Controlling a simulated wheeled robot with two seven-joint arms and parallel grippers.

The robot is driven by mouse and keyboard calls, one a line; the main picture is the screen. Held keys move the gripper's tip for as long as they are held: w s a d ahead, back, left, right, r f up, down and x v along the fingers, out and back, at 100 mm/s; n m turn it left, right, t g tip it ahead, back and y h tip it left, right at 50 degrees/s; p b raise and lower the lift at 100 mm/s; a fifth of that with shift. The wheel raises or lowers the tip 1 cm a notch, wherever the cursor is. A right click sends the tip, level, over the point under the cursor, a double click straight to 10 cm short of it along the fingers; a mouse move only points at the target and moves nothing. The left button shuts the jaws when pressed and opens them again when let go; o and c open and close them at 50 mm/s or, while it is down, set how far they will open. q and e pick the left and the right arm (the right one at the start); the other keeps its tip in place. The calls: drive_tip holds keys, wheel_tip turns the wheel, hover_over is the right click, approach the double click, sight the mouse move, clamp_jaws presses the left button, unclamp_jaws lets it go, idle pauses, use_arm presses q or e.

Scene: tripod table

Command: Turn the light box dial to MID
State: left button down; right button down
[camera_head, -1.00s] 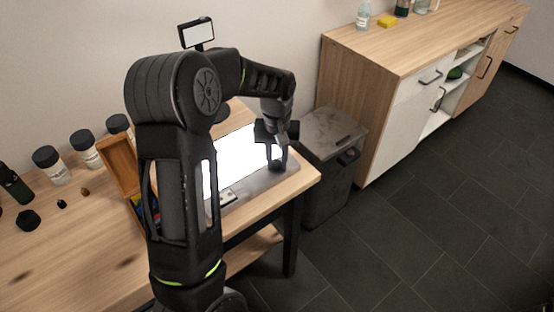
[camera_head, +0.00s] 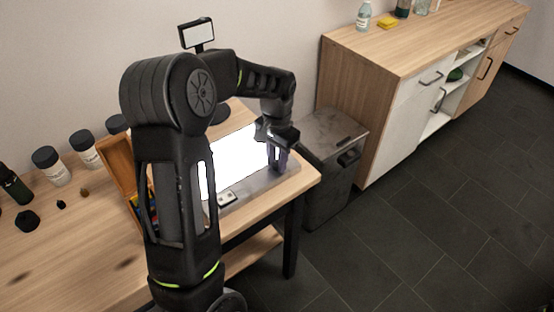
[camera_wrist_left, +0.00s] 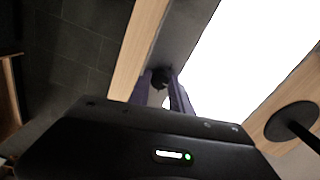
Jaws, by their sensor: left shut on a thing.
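The light box (camera_head: 258,187) lies on the wooden table with its white panel (camera_head: 232,163) glowing. The panel also fills the upper right of the left wrist view (camera_wrist_left: 245,55). My left gripper (camera_head: 278,162) points down at the right end of the box. In the left wrist view its fingers (camera_wrist_left: 167,92) are shut around a small dark dial (camera_wrist_left: 160,78) on the grey strip beside the panel. The fingers hide most of the dial in the head view. I cannot read its setting or marks. My right gripper is in neither view.
A small label plate (camera_head: 227,198) lies on the box's front edge. An open wooden case (camera_head: 120,165) and several dark-lidded jars (camera_head: 50,165) stand left. A small screen (camera_head: 196,33) stands behind my arm. A grey bin (camera_head: 335,150) and cabinet (camera_head: 385,110) stand right.

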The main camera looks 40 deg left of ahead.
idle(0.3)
use_arm(q)
drive_tip(key=c, duration=1.2)
unclamp_jaws()
drive_tip(key=shift+o, duration=0.2)
drive_tip(key=shift+r, duration=0.1)
wheel_tip(320, 180, up, 8)
drive_tip(key=shift+f, duration=0.15)
